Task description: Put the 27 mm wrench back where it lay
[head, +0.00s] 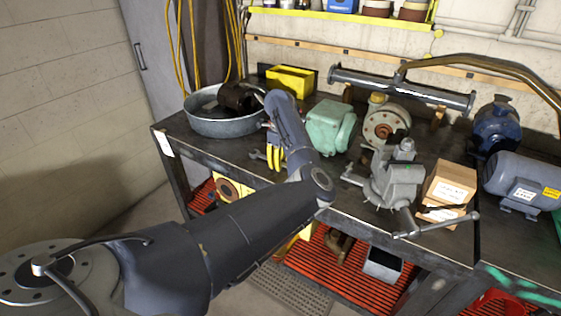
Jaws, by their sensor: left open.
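My left arm reaches in from the lower left, bends at the bench's front edge and rises over the bench. My left gripper (274,158), with yellow parts, points down at the bench top beside the forearm. It is open and partly hidden by the forearm. A small grey tool end (257,155) shows on the bench just left of the gripper; it may be a wrench, but its size cannot be read. No held wrench can be made out. My right gripper is not in view.
On the bench (330,178) stand a round metal tub (222,124) with a dark motor, a green housing (331,127), a vise (397,178) with a protruding handle, a cardboard box (449,188) and a blue-grey motor (522,180). A yellow bin (290,80) stands behind.

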